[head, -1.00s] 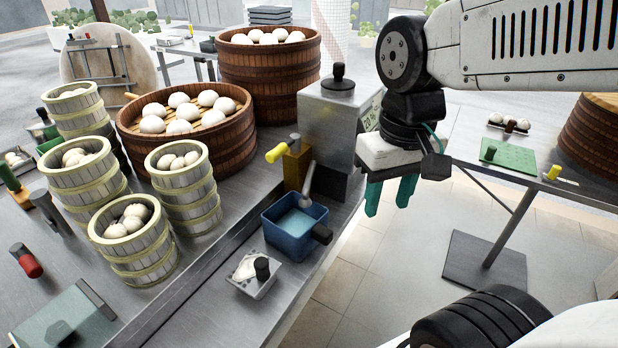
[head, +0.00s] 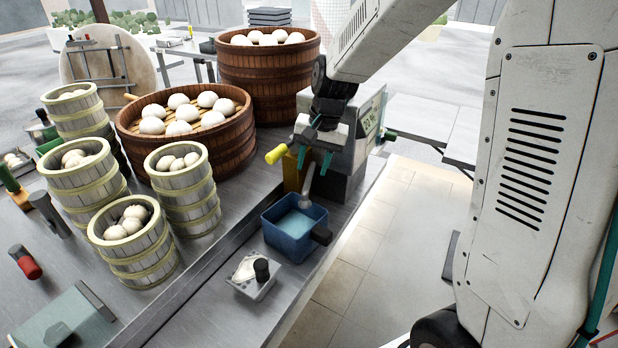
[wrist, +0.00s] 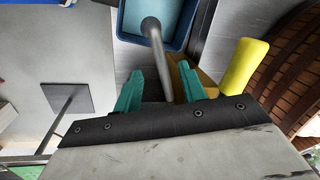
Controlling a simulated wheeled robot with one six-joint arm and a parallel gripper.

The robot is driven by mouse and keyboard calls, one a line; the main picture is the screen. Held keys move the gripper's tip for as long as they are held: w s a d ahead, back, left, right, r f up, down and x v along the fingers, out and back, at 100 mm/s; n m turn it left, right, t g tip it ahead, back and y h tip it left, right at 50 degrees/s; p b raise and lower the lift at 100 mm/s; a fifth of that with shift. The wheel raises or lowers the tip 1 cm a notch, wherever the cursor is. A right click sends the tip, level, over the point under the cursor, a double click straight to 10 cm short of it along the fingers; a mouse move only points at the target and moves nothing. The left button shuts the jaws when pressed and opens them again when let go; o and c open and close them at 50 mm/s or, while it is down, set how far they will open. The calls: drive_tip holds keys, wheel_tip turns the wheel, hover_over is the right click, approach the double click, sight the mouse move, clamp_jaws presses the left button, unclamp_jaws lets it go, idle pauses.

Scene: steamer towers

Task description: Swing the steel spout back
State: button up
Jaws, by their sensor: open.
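The steel spout (head: 308,182) is a grey tube with a rounded end, pointing down over the blue basin (head: 283,243). It comes from the steel dispenser box (head: 358,150). My gripper (head: 315,158) is open, its teal fingers just above and around the spout's upper part in the head view. In the wrist view the spout (wrist: 156,45) runs between the open fingers of my gripper (wrist: 160,85), nearer the right finger. I cannot tell whether a finger touches it. The spout's base is partly hidden by my gripper.
A yellow-handled lever (head: 276,154) on a brass block (head: 291,174) stands left of the spout. Bamboo steamers with buns fill the counter's left side, including a large one (head: 224,150). A small tray (head: 246,290) sits in front of the basin.

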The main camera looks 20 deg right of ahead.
sight(308, 181)
drive_tip(key=f, duration=0.4)
drive_tip(key=shift+w+a+f, duration=0.25)
drive_tip(key=shift+a+f, duration=0.15)
drive_tip(key=shift+c, duration=0.3)
clamp_jaws()
